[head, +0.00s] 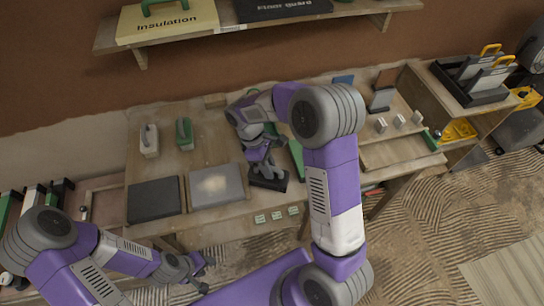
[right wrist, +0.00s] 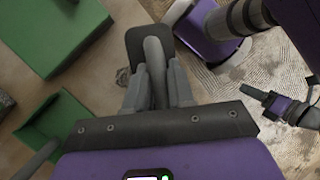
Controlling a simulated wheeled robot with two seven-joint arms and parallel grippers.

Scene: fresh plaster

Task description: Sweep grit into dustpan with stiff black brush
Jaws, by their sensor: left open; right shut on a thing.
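My right gripper (head: 262,163) is shut on the grey handle of the stiff black brush (head: 268,181). In the right wrist view the fingers (right wrist: 157,90) clasp that handle, and the brush's dark block (right wrist: 137,45) shows beyond them; its bristles are hidden. A small brown patch, perhaps grit (right wrist: 123,77), lies beside the block. A green, open-sided piece with a grey handle, probably the dustpan (right wrist: 52,122), lies at the lower left there. In the head view my arm hides most of that area. My left gripper (head: 206,273) is open and empty, off the front of the table.
A larger green object (right wrist: 60,32) lies near the brush. A dark slab (head: 154,200) and a grey board (head: 216,187) lie left of the brush. Two floats (head: 149,141) (head: 185,134) stand behind them. Shelving (head: 455,85) stands right.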

